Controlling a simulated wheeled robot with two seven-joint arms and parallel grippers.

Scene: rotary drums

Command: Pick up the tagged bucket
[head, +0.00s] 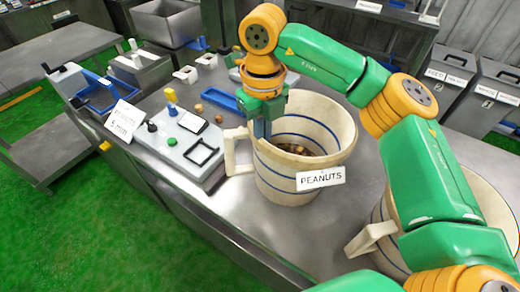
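The tagged bucket (290,180) is cream with blue stripes and stands upright on the metal table. Its white tag (320,178) reads "PEANUTS". A handle (234,152) sticks out on its left side, and brown contents show inside. My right gripper (262,128) points down at the bucket's left rim, close to the handle. Its fingers overlap the rim in the picture; I cannot tell whether they are closed on it. My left gripper is not in view.
A second cream bucket (366,241) stands at the right, partly hidden by my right arm. A control box (185,145) and blue trays (100,92) lie left of the tagged bucket. A small sign (124,119) stands near the table's left edge. Grey bins (445,85) stand at the back right.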

